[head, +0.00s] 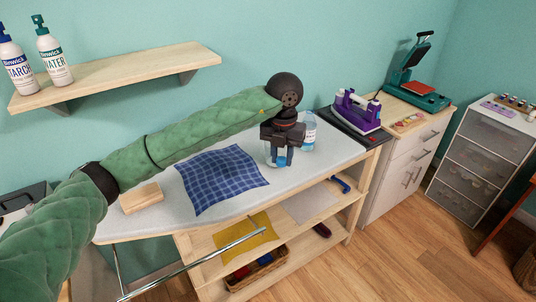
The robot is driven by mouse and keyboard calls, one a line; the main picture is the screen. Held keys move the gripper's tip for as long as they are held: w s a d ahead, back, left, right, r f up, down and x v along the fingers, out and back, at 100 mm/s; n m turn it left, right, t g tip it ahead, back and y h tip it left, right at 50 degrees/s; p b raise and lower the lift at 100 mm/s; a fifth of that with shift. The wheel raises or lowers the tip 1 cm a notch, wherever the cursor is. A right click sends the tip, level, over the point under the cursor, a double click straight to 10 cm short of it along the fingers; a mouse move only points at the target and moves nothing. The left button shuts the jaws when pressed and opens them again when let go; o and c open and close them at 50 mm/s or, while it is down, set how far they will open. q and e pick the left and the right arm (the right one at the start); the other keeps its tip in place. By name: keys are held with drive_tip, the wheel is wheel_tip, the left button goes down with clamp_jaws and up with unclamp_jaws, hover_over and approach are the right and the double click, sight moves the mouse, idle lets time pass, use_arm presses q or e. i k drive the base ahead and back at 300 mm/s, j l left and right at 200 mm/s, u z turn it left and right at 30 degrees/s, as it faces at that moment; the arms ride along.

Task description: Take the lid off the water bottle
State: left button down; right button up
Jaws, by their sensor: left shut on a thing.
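A clear bottle with a pale blue tint (308,132) stands upright on the ironing board, partly hidden behind my left gripper. My left gripper (281,160) points down over the board in front and to the left of this bottle. It is shut on a small blue piece (283,161) that looks like the lid; the fingers cover part of it. The bottle's top is hard to make out behind the gripper. My right gripper is not in view.
On the ironing board (225,208) lie a blue checked cloth (222,180) and a wooden block (141,198). A purple iron (356,112) stands to the right. A wall shelf (120,75) holds white starch (16,68) and water (53,55) bottles.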

sight(308, 145)
drive_tip(key=i, duration=1)
